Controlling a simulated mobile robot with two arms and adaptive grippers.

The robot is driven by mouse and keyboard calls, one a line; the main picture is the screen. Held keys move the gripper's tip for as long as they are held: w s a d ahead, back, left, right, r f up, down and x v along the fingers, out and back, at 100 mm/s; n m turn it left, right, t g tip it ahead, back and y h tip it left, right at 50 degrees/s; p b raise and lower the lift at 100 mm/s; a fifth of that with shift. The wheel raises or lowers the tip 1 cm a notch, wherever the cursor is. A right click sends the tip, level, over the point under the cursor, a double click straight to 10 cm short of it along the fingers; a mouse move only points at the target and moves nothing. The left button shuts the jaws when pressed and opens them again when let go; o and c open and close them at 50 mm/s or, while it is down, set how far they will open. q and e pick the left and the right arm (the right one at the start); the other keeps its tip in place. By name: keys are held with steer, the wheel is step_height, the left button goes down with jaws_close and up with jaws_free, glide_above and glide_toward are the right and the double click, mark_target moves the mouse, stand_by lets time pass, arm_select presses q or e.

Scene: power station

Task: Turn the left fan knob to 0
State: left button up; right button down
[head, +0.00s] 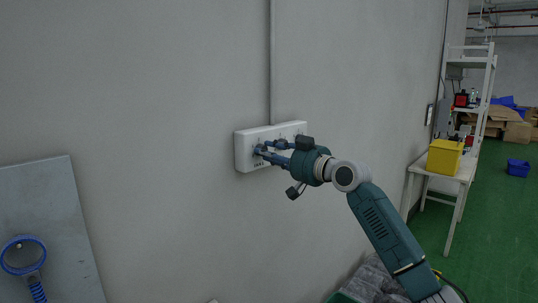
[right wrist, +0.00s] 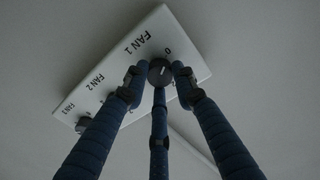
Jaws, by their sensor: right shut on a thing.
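In the right wrist view the panel (right wrist: 190,42) runs diagonally with labels FAN 1, FAN 2 and FAN 3. The left fan knob (right wrist: 160,72) is dark and round, beside FAN 1, with a 0 printed near its rim. My right gripper (head: 264,149) reaches it from the right. Its blue fingers (right wrist: 158,82) are shut around the knob. The knob's pointer is too small to read surely. My left gripper is not in view.
Another knob (right wrist: 83,124) stands by FAN 3, near a finger. A grey conduit (head: 272,70) rises from the panel. A grey board (head: 50,210) and a blue ring-shaped tool (head: 22,240) are at the lower left. A white workbench (head: 450,172) with a yellow bin (head: 444,157) stands right.

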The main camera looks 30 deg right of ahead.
steer(key=shift+d+r, duration=0.15)
steer(key=shift+r, duration=0.2)
steer(key=c, duration=1.7)
jaws_free()
steer(key=shift+c, duration=0.2)
steer(key=o, duration=0.3)
steer(key=shift+o, duration=0.2)
steer(key=shift+f, duration=0.15)
steer(key=v, duration=1.2)
steer(key=shift+s, duration=0.1)
